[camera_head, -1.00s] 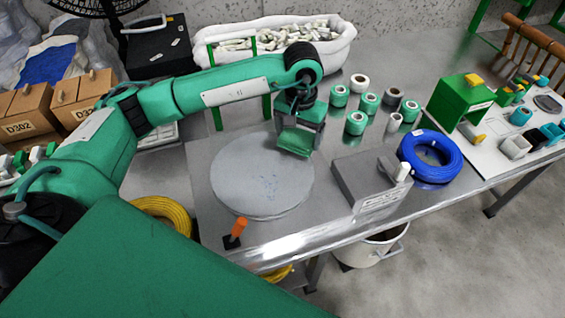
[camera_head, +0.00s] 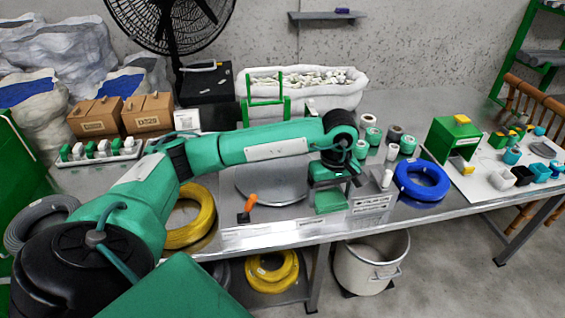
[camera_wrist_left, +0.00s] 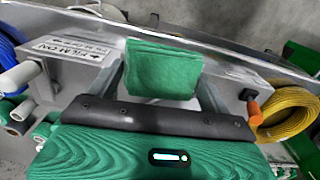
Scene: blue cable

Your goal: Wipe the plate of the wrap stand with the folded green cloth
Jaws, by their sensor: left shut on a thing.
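The round grey plate (camera_head: 265,180) of the wrap stand lies flat on the metal bench. My left arm crosses in front of part of it. My left gripper (camera_head: 331,183) is shut on the folded green cloth (camera_head: 331,202), at the right front side of the plate, close to the grey block with a white knob. In the left wrist view the cloth (camera_wrist_left: 160,68) sits between the two fingers. I cannot tell whether the cloth touches anything beneath it. My right gripper is not in view.
The grey block (camera_head: 371,204) stands right of the cloth, with a blue cable coil (camera_head: 422,186) beyond it. An orange-handled tool (camera_head: 249,204) stands at the plate's front left. Several tape rolls (camera_head: 373,136) stand behind. A white bucket (camera_head: 368,265) is below the bench edge.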

